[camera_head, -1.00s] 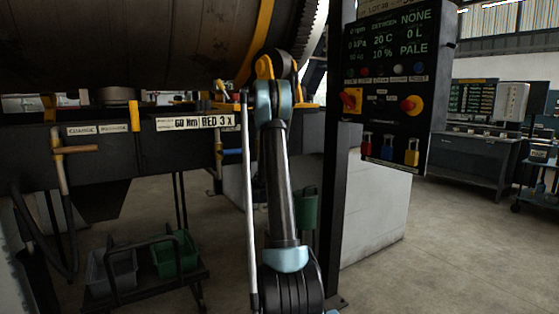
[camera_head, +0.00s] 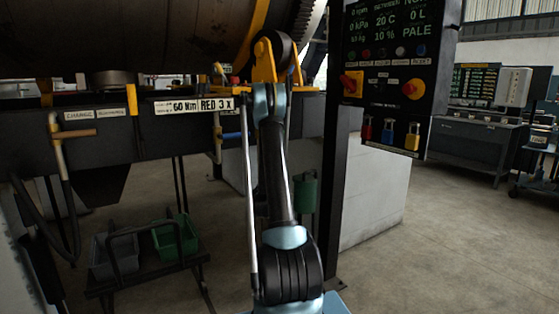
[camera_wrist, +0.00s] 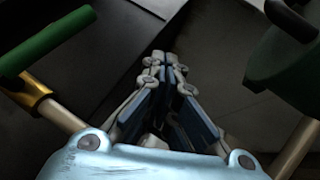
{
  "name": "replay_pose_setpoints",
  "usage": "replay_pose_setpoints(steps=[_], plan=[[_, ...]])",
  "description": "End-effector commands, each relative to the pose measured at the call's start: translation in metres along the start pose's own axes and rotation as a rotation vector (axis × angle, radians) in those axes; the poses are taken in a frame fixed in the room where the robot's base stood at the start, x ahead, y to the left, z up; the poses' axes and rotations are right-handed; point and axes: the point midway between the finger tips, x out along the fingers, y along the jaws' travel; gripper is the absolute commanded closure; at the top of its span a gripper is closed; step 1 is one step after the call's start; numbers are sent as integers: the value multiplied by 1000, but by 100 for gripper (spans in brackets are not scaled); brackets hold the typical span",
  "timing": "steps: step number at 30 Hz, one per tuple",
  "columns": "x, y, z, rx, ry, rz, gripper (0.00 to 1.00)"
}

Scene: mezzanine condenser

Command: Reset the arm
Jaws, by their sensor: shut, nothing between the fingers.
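My gripper (camera_wrist: 165,62) shows in the wrist view with its two fingers together at the tips and nothing between them. Behind it are dark surfaces, a green-gripped handle (camera_wrist: 45,42) with a brass collar at the left, and a dark green thing at the right. In the head view my arm rises in the middle of the picture, in front of the dark beam. My gripper cannot be made out in the head view.
A control panel (camera_head: 392,105) hangs right of my arm, with red, blue and yellow padlocks. The large drum (camera_head: 130,35) is at upper left. A cart with a grey bin (camera_head: 112,258) and a green bin (camera_head: 177,238) stands below. Open floor (camera_head: 430,250) lies at right.

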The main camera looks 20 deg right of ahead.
Motion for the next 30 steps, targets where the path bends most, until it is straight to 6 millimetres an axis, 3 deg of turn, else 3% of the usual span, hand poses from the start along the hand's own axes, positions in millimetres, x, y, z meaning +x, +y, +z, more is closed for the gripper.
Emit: replay_pose_setpoints(steps=[17, 23, 30], plan=[[-7, -7, 3, 2, -1, -1, 100], [-7, 9, 18, 53, -31, -37, 100], [-13, 40, 55, 178, -111, -140, 100]])
